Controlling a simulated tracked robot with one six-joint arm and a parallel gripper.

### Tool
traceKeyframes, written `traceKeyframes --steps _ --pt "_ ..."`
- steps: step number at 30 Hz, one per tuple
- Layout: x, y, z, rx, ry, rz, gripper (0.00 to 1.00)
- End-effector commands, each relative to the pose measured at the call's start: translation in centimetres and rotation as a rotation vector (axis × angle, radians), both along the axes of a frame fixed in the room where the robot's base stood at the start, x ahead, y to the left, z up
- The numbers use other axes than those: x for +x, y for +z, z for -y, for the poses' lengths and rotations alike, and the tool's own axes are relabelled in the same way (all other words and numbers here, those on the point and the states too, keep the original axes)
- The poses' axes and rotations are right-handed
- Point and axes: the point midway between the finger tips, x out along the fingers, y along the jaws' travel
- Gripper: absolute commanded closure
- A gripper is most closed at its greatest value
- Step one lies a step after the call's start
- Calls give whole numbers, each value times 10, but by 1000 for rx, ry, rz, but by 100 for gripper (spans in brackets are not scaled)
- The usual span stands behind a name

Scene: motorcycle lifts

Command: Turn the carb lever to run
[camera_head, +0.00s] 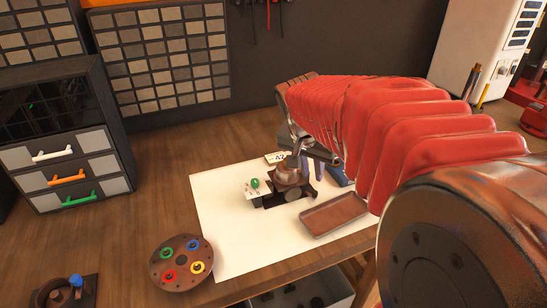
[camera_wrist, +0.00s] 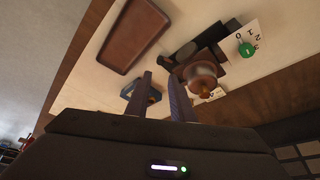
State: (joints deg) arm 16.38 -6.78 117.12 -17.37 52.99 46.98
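The carburettor (camera_head: 290,178) is a brown, metal-looking body on a dark base, standing on the white mat. It also shows in the wrist view (camera_wrist: 201,73). A white marked plate (camera_head: 256,192) sits at its left, with a green knob (camera_head: 255,183) on it. In the head view my gripper (camera_head: 312,172) is close to the right of the carburettor, apart from the green knob.
A brown tray (camera_head: 334,213) lies on the mat in front. A blue item (camera_wrist: 152,95) lies near my fingers. A small card marked 42 (camera_head: 277,157) stands behind the carburettor. A round dish with coloured rings (camera_head: 181,263) sits at the left. The mat's left side is clear.

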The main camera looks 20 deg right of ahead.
Motion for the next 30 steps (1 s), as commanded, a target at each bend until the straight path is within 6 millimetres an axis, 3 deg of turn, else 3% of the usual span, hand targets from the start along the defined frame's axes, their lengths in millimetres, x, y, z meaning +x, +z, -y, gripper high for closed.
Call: traceKeyframes --steps 18,24,30 --pt "20 -88 30 1 -1 -3 79" --pt "24 -103 35 1 0 -2 79" --pt "25 -105 36 0 0 0 79"
